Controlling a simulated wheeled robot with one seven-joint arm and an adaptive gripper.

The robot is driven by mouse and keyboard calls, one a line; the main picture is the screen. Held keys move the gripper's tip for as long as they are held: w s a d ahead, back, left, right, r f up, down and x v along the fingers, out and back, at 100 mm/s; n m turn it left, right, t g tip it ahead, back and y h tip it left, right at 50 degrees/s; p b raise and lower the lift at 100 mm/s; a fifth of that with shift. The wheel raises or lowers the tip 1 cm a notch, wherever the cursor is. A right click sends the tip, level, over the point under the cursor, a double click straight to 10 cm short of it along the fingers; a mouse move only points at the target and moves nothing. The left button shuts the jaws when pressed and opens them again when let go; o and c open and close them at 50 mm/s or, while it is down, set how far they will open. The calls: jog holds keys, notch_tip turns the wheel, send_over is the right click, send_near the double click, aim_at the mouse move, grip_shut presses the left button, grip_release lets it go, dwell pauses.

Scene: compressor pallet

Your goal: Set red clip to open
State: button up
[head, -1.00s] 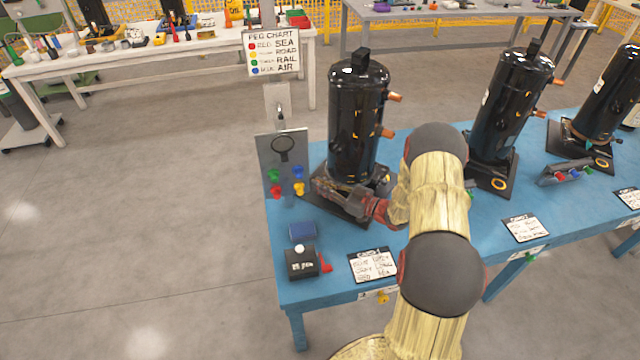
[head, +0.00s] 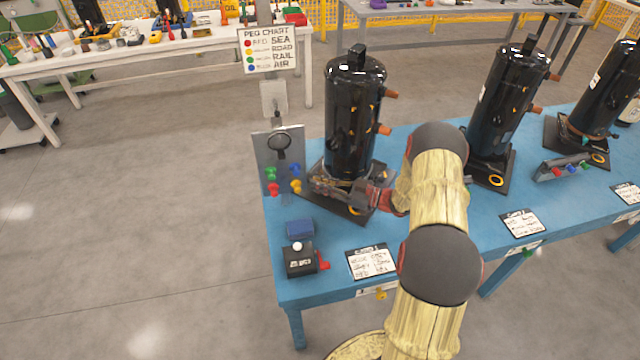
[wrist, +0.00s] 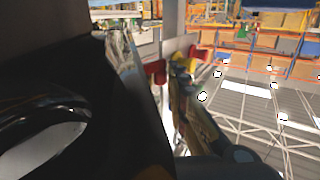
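No part is plainly marked as the red clip. A small red piece (head: 323,262) sits at the right side of a black box (head: 299,261) on the blue table. In the wrist view a red piece (wrist: 155,72) lies near the picture's middle, beside a yellow one (wrist: 184,63); I cannot tell which part it is. My gripper (head: 325,185) is low at the foot of the nearest black compressor (head: 354,110), right of the grey peg plate. In the wrist view one finger (wrist: 200,122) shows beside dark compressor parts. Whether it grips anything is hidden.
The peg plate (head: 266,150) carries green, red, blue and yellow pegs, close left of my gripper. A blue block (head: 300,229) and a card (head: 371,263) lie in front on the table (head: 440,240). More compressors (head: 497,105) stand to the right. Floor is clear at left.

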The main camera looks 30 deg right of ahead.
jog(key=shift+o, duration=0.2)
jog(key=v, duration=1.2)
jog(key=shift+o, duration=0.3)
